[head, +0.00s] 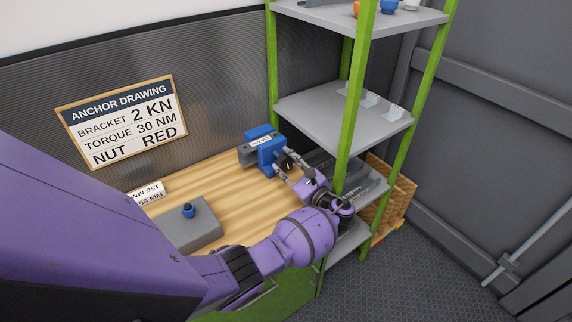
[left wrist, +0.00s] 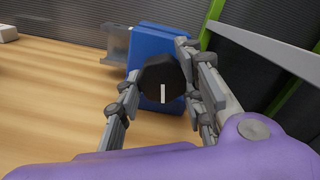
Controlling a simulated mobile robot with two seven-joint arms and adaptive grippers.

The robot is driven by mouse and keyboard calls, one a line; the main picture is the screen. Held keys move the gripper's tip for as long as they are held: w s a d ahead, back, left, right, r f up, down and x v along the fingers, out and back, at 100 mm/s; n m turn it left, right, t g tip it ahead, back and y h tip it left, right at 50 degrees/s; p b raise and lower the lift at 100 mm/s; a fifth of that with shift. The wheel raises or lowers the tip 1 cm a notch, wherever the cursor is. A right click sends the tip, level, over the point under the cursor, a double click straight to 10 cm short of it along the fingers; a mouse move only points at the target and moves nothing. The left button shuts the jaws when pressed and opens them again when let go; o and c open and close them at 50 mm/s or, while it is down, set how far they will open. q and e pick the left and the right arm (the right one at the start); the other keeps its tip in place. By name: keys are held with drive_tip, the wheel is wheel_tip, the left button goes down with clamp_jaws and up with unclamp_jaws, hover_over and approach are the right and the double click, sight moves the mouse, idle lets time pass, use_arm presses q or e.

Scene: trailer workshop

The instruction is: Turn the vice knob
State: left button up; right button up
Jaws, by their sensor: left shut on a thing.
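The blue vice (head: 268,156) stands on the wooden bench near the green shelf posts, with a small label on its top. It also shows in the left wrist view (left wrist: 162,42). Its black knob (left wrist: 162,80) faces my left wrist camera and bears a white line that stands about upright in that picture. In the head view the knob (head: 287,163) is partly covered by the fingers. My left gripper (head: 285,164) has its fingers on both sides of the knob and is shut on it. My right gripper is not in view.
A green-posted shelf (head: 345,118) stands close to the right of the vice and my left wrist. A grey block with a blue knob (head: 188,211) sits on the bench (head: 215,182). A wooden crate (head: 395,200) stands behind the shelf. The bench between block and vice is clear.

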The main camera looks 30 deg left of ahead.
use_arm(q)
drive_tip(key=shift+s+d+f, duration=0.1)
drive_tip(key=shift+s+f, duration=0.2)
drive_tip(key=shift+f, duration=0.25)
drive_tip(key=o, duration=1)
drive_tip(key=shift+o, duration=0.3)
drive_tip(key=shift+r, duration=0.3)
drive_tip(key=shift+w+r, duration=0.1)
drive_tip(key=shift+r, duration=0.05)
drive_tip(key=v, duration=1.2)
drive_tip(key=shift+d, duration=0.1)
